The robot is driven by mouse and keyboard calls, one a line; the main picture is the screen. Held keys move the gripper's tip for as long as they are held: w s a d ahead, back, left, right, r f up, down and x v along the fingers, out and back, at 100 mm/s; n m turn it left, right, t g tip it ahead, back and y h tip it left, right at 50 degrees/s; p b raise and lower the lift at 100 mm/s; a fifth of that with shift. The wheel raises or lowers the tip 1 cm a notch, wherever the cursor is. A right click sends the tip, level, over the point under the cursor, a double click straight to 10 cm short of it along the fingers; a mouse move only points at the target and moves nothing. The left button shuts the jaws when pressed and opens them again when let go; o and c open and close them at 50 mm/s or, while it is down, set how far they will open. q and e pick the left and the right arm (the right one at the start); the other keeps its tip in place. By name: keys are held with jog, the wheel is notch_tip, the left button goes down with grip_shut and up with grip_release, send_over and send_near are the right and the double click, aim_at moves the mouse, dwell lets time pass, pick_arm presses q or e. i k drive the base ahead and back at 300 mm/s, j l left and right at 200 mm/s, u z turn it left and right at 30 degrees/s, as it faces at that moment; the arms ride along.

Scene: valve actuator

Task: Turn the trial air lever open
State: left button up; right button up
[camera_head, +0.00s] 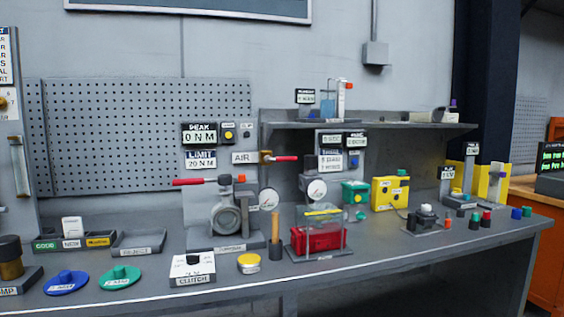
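A small lever with a red handle (286,158) and a brass-coloured body (266,157) sits beside a white AIR sign (244,157) at the back of the bench. Its handle points right and lies about level. A longer red-handled lever (194,181) lies level on top of a grey valve body (226,216) in front and to the left. A round pressure gauge (269,199) is below the AIR lever. Neither of my grippers shows in this view.
The grey bench (400,247) holds a red box under a clear cover (318,236), a clutch box (192,268), a yellow button (249,263), blue (66,283) and green (120,276) discs, and a yellow box (391,192). A shelf (420,126) overhangs the back right.

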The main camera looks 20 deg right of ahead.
aim_at(267, 159)
jog(key=i+l+u, duration=0.15)
jog(key=i, duration=0.25)
jog(key=i+l+u, duration=0.1)
jog(key=i+l, duration=0.15)
jog(key=i, duration=0.15)
